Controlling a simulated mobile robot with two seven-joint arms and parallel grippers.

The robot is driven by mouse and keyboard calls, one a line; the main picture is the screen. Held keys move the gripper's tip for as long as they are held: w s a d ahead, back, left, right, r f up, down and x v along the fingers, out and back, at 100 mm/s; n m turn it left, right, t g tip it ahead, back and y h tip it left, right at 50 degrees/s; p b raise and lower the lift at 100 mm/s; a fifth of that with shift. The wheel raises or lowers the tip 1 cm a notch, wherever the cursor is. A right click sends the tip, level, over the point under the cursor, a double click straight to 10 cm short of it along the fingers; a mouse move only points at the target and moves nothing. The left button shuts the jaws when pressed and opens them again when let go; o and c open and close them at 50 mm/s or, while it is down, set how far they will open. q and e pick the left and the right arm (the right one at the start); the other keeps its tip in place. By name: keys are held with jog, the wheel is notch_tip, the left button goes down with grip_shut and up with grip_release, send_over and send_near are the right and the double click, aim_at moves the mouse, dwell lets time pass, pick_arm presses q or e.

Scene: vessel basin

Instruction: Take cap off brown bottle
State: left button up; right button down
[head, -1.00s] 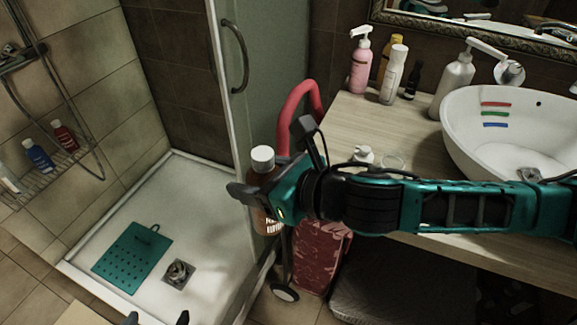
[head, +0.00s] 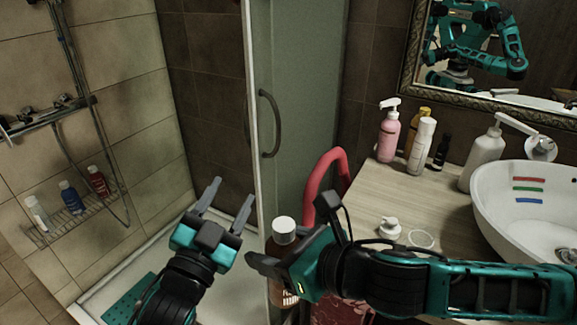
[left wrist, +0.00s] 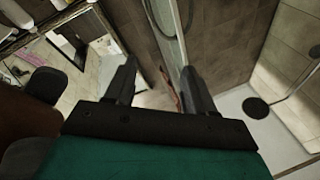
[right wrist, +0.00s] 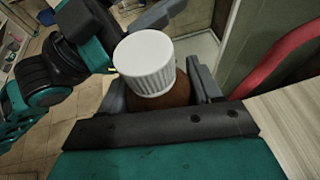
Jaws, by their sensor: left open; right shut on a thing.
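The brown bottle (head: 284,262) stands upright in my right gripper (head: 268,266), which is shut on its body. Its white ribbed cap (head: 284,226) sits on top and shows large in the right wrist view (right wrist: 146,62). The bottle is held in the air between the shower and the counter; its lower part is partly hidden by the gripper. My left gripper (head: 226,205) is open and empty, up and to the left of the cap and apart from it.
The wooden counter (head: 372,208) at the right carries a pink pump bottle (head: 389,135), other bottles, a small white pump top (head: 390,228) and a white basin (head: 535,205). A red curved handle (head: 328,180) rises behind the bottle. A glass shower door (head: 300,110) stands behind.

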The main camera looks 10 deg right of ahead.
pick_arm(q)
jog(key=s+d+r+m+g+h, duration=0.3)
jog(key=d+r+m+g+h, duration=0.3)
jog(key=r+m, duration=0.4)
jog(key=s+d+r+m+g+h, duration=0.35)
jog(key=d+r+m+h, duration=0.45)
jog(key=r, duration=0.3)
jog(key=s+d+r+m+g, duration=0.45)
jog(key=s+m+g, duration=0.35)
jog(key=m+g, duration=0.6)
jog(key=s+d+f+m+g+y, duration=0.2)
jog(key=s+d+m+g+y, duration=0.3)
jog(key=m, duration=0.4)
jog(key=m+t+y, duration=0.9)
jog(key=t+y, duration=0.1)
jog(key=y, duration=0.9)
send_over(288, 223)
jog(key=f, duration=1.2)
jog(key=shift+s+d, duration=0.2)
jog(key=shift+d, duration=0.15)
jog(key=shift+w+a, duration=0.2)
jog(key=shift+a, duration=0.05)
jog(key=shift+a+f, duration=0.1)
jog(key=shift+f, duration=0.1)
notch_tip(288, 223, down, 7)
jog(key=shift+f, duration=0.2)
jog(key=shift+c, duration=0.4)
